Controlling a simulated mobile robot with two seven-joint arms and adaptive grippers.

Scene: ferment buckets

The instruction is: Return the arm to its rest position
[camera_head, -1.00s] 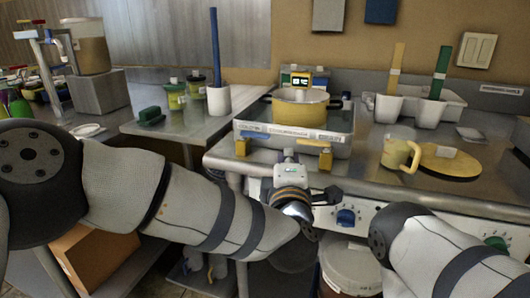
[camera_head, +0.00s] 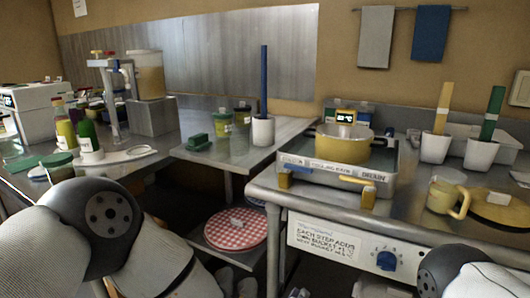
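My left arm (camera_head: 100,218) shows at the bottom left, with its dark joint and pale links running down out of the picture. My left gripper is not visible. A part of my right arm (camera_head: 455,272) shows at the lower right corner; my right gripper is out of view too. A yellow pot (camera_head: 343,145) stands in the metal tray (camera_head: 335,178) on the right counter. A small display shows above the pot.
A yellow mug (camera_head: 448,197) and white holders (camera_head: 436,147) stand on the right. A checkered round cloth (camera_head: 235,229) lies on a lower shelf. Bottles (camera_head: 88,138) stand at left.

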